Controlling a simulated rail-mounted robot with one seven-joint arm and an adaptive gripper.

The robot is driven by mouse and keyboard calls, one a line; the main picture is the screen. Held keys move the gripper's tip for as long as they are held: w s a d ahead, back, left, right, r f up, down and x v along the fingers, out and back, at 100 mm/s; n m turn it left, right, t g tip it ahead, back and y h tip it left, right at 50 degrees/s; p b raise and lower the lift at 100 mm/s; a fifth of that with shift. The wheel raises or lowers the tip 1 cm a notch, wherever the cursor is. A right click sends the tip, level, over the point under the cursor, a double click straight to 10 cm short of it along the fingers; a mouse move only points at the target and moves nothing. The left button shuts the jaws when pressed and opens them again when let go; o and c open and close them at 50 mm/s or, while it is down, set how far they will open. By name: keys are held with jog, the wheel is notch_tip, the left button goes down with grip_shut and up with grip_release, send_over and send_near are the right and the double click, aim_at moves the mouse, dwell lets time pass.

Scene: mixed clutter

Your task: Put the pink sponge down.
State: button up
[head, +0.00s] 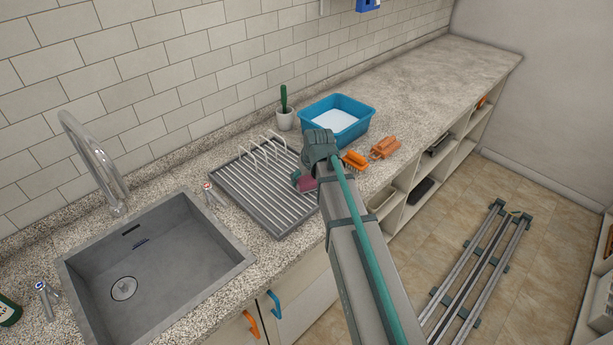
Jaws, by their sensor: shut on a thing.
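The pink sponge (305,183) shows as a small dark pink patch beside the end of my arm, at the right edge of the drying rack. My gripper (298,176) is shut on it. The arm's wrist hides much of the gripper and part of the sponge. I cannot tell whether the sponge touches the rack or the counter or is held just above.
A grey ribbed drying rack (262,196) lies left of my gripper. A sink (190,259) with a faucet (92,160) is at left. The far-right counter (440,75) is clear.

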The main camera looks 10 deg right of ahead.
jog(key=shift+f, duration=0.2)
jog(key=o, duration=1.2)
jog(key=shift+r, duration=0.1)
jog(key=b+v, duration=0.2)
jog(key=v, duration=1)
jog(key=shift+r+b, duration=0.2)
jog(key=shift+b, duration=0.15)
jog(key=shift+w, duration=0.1)
